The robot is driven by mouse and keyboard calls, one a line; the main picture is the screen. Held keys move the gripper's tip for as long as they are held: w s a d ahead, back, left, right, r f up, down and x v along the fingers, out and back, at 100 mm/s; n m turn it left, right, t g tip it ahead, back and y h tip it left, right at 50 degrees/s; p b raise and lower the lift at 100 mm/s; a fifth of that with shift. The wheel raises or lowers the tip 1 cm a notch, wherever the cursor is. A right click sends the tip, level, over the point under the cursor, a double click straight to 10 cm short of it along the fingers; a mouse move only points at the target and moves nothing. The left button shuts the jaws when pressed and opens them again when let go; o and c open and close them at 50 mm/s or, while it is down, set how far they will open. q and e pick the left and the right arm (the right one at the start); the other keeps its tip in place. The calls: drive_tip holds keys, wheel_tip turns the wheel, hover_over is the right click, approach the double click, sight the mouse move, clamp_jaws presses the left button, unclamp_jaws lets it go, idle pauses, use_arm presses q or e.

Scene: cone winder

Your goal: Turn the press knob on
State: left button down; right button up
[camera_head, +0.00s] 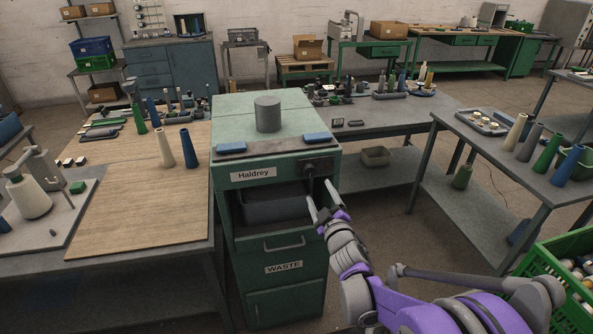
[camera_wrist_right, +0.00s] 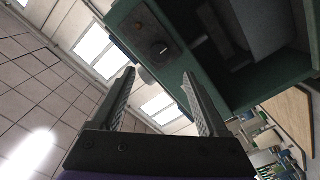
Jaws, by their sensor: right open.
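The green press cabinet (camera_head: 228,190), labelled "Haldrey", stands in the middle of the head view. A dark panel at the upper right of its front carries the press knob (camera_head: 309,170). In the right wrist view the knob (camera_wrist_right: 159,48) is a round black dial with a pale mark, just beyond the fingertips and between them in the picture. My right gripper (camera_head: 320,197) is open and empty, in front of the cabinet's right side and a little below the panel. It also shows in the wrist view (camera_wrist_right: 158,73). It appears apart from the knob. My left gripper is out of view.
An open bay with a grey bin (camera_head: 273,208) lies under the label, above a WASTE drawer (camera_head: 283,267). A grey cylinder (camera_head: 267,114) and blue pads stand on top. A wooden-topped bench (camera_head: 130,220) is left; a green crate (camera_head: 550,285) is lower right.

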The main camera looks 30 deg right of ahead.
sight(310, 172)
drive_tip(key=p+x, duration=0.1)
drive_tip(key=x, duration=0.9)
drive_tip(key=shift+s+d+p, duration=0.1)
drive_tip(key=shift+p, duration=0.3)
clamp_jaws()
